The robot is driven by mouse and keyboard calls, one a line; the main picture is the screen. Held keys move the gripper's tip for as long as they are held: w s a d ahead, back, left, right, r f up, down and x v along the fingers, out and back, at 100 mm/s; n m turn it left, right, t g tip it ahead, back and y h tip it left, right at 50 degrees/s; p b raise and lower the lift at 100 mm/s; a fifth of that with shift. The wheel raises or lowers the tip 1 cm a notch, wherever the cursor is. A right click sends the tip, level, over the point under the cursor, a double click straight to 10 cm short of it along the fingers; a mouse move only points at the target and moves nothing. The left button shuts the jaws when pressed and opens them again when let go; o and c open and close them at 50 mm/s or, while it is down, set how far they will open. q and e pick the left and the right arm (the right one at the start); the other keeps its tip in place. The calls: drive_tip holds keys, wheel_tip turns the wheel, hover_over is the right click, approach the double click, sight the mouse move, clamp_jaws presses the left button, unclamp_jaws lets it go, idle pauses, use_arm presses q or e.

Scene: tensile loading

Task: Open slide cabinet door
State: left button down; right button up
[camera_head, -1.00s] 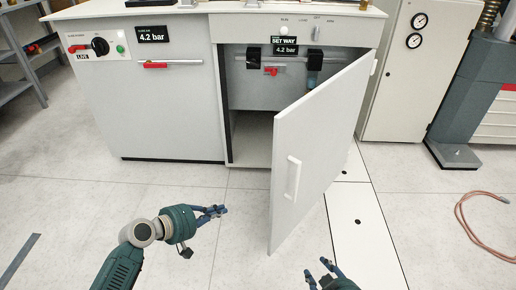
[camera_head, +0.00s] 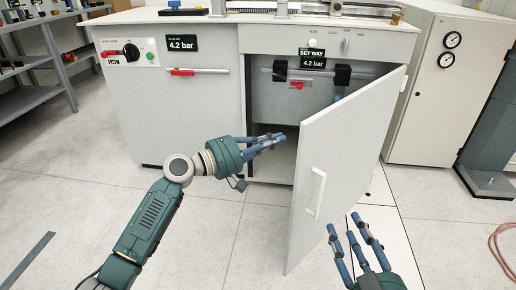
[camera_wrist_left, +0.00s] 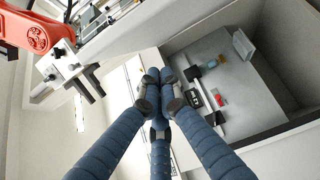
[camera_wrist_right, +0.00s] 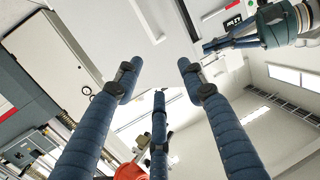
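The white cabinet door (camera_head: 345,165) stands swung outward from the cabinet (camera_head: 330,40), hinged on its right side. Its white handle (camera_head: 316,192) is on the face toward the left. The cabinet opening (camera_head: 275,150) shows left of the door, with a pipe and a red valve (camera_head: 297,85) inside. My left gripper (camera_head: 279,138) is in front of the opening, left of the door's free edge, its fingers together and empty; they also meet in the left wrist view (camera_wrist_left: 160,80). My right gripper (camera_head: 348,232) is low, right of the handle, its fingers spread and empty, as the right wrist view (camera_wrist_right: 158,75) shows.
A closed panel with a red-marked rail (camera_head: 190,72) is left of the opening. A gauge cabinet (camera_head: 440,90) stands at the right, behind the door. A shelf (camera_head: 40,75) is at the far left.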

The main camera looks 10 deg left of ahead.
use_arm(q)
drive_tip(key=s+d, duration=0.2)
drive_tip(key=d, duration=0.1)
drive_tip(key=shift+s, duration=0.3)
use_arm(e)
drive_tip(key=shift+s+d+f+g, duration=0.15)
drive_tip(key=shift+f+g, duration=0.25)
drive_tip(key=shift+f, duration=0.4)
